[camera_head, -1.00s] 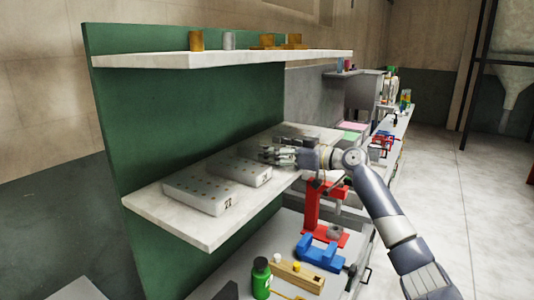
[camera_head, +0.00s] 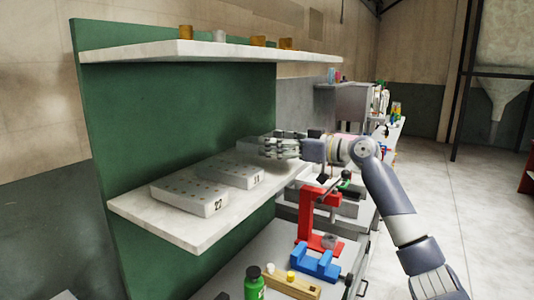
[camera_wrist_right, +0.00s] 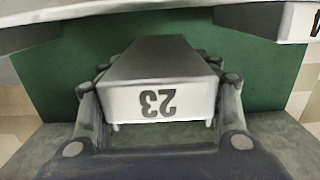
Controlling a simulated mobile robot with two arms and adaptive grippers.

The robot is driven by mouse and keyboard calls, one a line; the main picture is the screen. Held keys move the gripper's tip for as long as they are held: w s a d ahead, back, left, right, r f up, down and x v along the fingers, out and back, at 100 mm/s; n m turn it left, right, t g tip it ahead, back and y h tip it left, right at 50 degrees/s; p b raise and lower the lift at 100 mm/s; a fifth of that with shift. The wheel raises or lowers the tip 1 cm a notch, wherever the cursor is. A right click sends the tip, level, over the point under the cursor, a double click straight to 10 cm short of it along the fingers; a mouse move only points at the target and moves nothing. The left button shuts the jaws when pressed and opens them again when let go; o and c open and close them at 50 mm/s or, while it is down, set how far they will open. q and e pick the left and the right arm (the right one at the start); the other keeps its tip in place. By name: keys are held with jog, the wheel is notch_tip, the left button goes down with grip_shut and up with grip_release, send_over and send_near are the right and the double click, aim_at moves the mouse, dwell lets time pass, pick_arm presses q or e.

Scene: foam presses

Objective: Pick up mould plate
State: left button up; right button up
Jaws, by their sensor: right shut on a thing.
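My right gripper (camera_head: 283,147) is above the back part of the middle shelf. In the right wrist view its fingers (camera_wrist_right: 160,100) are shut on the sides of a grey mould plate marked 23 (camera_wrist_right: 150,102), whose number appears upside down. A gap of green panel shows between this plate and the pale shelf edge. In the head view the gripper mostly hides the held plate. Two more grey plates with rows of holes lie flat on the shelf: one marked 22 (camera_head: 188,196) at the front, and one behind it (camera_head: 228,170), its number unclear. My left gripper is not in view.
The middle shelf (camera_head: 150,228) is fixed to a green panel (camera_head: 170,110). An upper shelf (camera_head: 200,52) with small cylinders hangs above. Below stand a red press (camera_head: 306,220), a blue vise (camera_head: 317,265) and a green bottle (camera_head: 254,284). Floor at right is clear.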

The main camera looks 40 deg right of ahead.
jog(key=s+r+b, duration=0.1)
jog(key=s+b, duration=0.5)
jog(key=s, duration=0.6)
jog(key=shift+s+r, duration=0.15)
jog(key=shift+r, duration=0.05)
jog(key=shift+a, duration=0.1)
